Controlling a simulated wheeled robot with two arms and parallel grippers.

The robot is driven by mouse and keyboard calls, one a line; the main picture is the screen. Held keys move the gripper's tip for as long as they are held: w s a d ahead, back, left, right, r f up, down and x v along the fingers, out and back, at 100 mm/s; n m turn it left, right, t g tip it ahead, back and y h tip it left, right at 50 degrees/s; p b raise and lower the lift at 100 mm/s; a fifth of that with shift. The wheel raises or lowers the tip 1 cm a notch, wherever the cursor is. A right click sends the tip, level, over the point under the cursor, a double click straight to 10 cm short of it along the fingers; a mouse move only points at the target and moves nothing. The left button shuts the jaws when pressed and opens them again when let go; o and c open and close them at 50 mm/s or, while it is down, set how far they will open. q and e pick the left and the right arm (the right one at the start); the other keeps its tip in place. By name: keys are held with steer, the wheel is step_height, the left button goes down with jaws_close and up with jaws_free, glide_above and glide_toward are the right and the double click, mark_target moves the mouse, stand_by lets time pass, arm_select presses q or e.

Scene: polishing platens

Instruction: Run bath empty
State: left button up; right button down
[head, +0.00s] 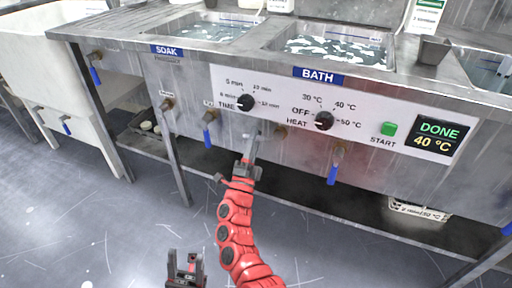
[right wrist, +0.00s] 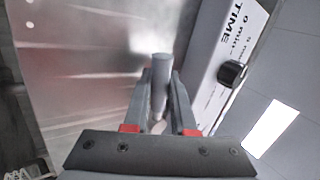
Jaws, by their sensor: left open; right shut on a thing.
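The bath basin (head: 390,62), behind the BATH label (head: 318,75), holds water with white patches on it. The display (head: 437,137) reads DONE and 40 °C. Below the panel a brass valve with a hanging blue handle (head: 332,174) sticks out. My right gripper (head: 257,137), on the red arm, is at the front below the TIME knob (head: 245,102). In the right wrist view its fingers are shut on a grey cylindrical handle (right wrist: 160,72); what it belongs to is mostly hidden. A brass fitting (head: 281,132) sits beside it. My left gripper (head: 186,262) is open and empty, low over the floor.
The soak basin (head: 210,30) holds water too. Another blue-handled valve (head: 208,132) hangs left of my right gripper. The HEAT knob (head: 324,121) and green START button (head: 389,129) are to the right. A white basket (head: 418,214) stands on the low shelf. The floor in front is clear.

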steer(key=shift+a+r+m+h, duration=0.1)
steer(key=shift+r+m+h, duration=0.05)
steer(key=shift+m+h, duration=0.45)
steer(key=shift+r, duration=0.1)
steer(key=c, duration=1)
jaws_free()
steer(key=shift+b, duration=0.3)
